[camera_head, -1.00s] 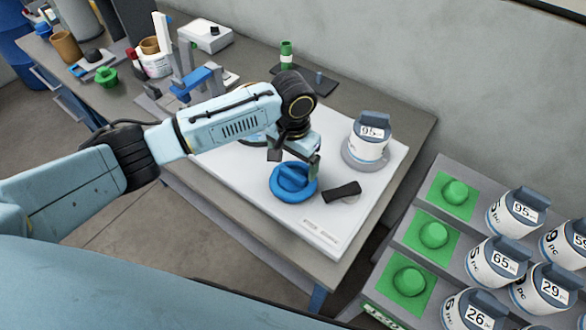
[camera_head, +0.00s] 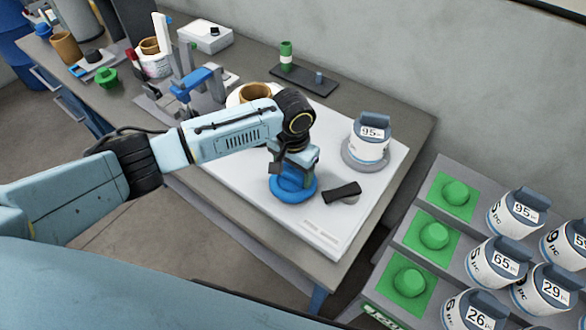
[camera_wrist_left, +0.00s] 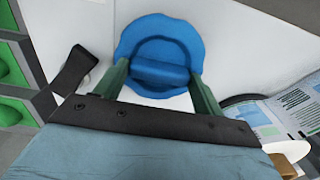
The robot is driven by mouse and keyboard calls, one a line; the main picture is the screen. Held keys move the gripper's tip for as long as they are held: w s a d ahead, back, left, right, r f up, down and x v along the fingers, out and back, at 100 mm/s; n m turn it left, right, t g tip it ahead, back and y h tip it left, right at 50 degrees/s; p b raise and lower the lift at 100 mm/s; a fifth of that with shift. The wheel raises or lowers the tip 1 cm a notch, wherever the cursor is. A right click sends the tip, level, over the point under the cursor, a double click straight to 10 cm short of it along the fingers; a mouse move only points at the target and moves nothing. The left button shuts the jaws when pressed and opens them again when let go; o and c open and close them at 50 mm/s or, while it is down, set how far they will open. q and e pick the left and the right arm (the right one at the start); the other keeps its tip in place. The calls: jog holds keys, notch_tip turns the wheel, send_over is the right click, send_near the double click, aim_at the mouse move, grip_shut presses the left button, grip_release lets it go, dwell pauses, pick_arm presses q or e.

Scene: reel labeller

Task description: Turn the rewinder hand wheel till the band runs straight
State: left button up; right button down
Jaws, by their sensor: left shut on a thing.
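The blue hand wheel (camera_head: 290,193) sits on the white rewinder plate (camera_head: 320,228), with a raised bar across its middle. My left gripper (camera_head: 291,173) is down over the wheel, shut on its bar. In the left wrist view, the fingers of the gripper (camera_wrist_left: 160,80) stand at the two ends of the bar of the wheel (camera_wrist_left: 160,50). A strip with green and dark print (camera_wrist_left: 268,118) shows at the right there; I cannot tell whether it runs straight. My right gripper is out of view.
A black lever (camera_head: 342,191) lies close right of the wheel. A reel marked 95 (camera_head: 369,139) stands behind it on a grey disc. A roll with a brown core (camera_head: 255,93) is partly behind my arm. A rack with green pads (camera_head: 440,199) and several reels stands at right.

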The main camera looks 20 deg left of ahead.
aim_at(293, 173)
pick_arm(q)
jog(key=shift+r+m+p, duration=0.15)
jog(key=shift+m+p, duration=0.85)
jog(key=m+p, duration=0.1)
jog(key=m, duration=0.1)
jog(key=shift+m+p, duration=0.3)
jog(key=shift+p, duration=0.05)
jog(key=m+p, duration=0.1)
jog(key=m, duration=0.2)
jog(key=shift+m+p, duration=0.5)
jog(key=shift+m, duration=1.1)
jog(key=o, duration=1)
notch_tip(293, 173, up, 13)
jog(key=shift+r, duration=0.1)
